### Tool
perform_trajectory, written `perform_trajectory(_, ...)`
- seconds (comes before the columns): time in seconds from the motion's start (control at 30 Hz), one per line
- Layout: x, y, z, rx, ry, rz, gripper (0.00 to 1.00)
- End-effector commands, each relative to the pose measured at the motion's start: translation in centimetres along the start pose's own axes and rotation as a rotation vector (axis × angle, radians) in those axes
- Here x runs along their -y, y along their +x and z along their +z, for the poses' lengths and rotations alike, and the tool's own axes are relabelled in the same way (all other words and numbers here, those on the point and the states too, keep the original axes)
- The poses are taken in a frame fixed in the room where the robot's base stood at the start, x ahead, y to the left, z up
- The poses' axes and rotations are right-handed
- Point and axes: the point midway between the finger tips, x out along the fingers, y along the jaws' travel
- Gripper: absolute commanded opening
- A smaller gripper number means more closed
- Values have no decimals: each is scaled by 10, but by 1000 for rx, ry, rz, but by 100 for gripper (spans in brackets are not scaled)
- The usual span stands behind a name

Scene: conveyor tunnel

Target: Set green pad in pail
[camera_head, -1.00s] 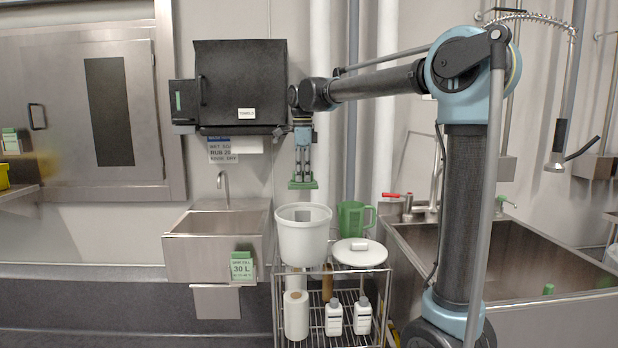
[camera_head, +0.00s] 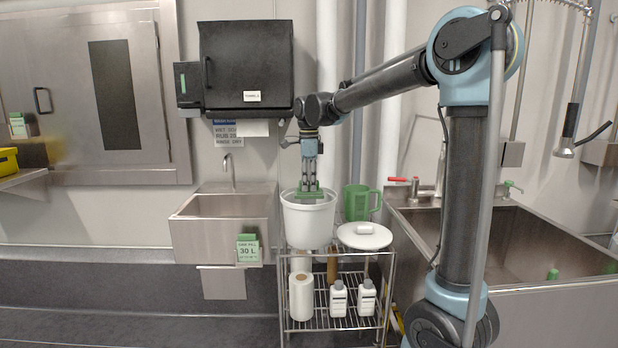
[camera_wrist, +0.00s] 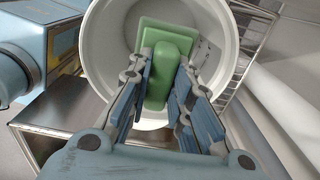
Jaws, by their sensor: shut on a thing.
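The green pad (camera_head: 310,194) is a flat green block with a raised grip on top. My gripper (camera_head: 309,182) is shut on that grip and points straight down. In the wrist view the green pad (camera_wrist: 160,62) sits between the fingers of my gripper (camera_wrist: 163,85), over the mouth of the pail. The white pail (camera_head: 308,224) stands upright on the top shelf of a wire cart. In the head view the pad is at the height of the pail's rim, inside its outline. The wrist view shows the pail (camera_wrist: 100,50) around the pad; the gap to the bottom is hard to tell.
A green jug (camera_head: 361,203) and a white lid (camera_head: 365,237) share the wire cart (camera_head: 340,262) with the pail. A small sink (camera_head: 228,232) stands left of it, a large sink (camera_head: 500,240) right. A black towel dispenser (camera_head: 246,65) hangs above and behind.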

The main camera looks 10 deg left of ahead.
Motion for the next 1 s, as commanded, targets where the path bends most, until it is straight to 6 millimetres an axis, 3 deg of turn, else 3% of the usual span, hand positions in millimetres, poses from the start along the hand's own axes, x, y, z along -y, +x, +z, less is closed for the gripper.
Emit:
perform_trajectory(0.23,0,13,0,0,0,0,0)
perform_trajectory(0.6,0,16,0,0,0,0,0)
perform_trajectory(0.63,0,16,0,0,0,0,24)
perform_trajectory(0.73,0,16,0,0,-1,0,41)
perform_trajectory(1.0,0,16,1,0,-1,0,43)
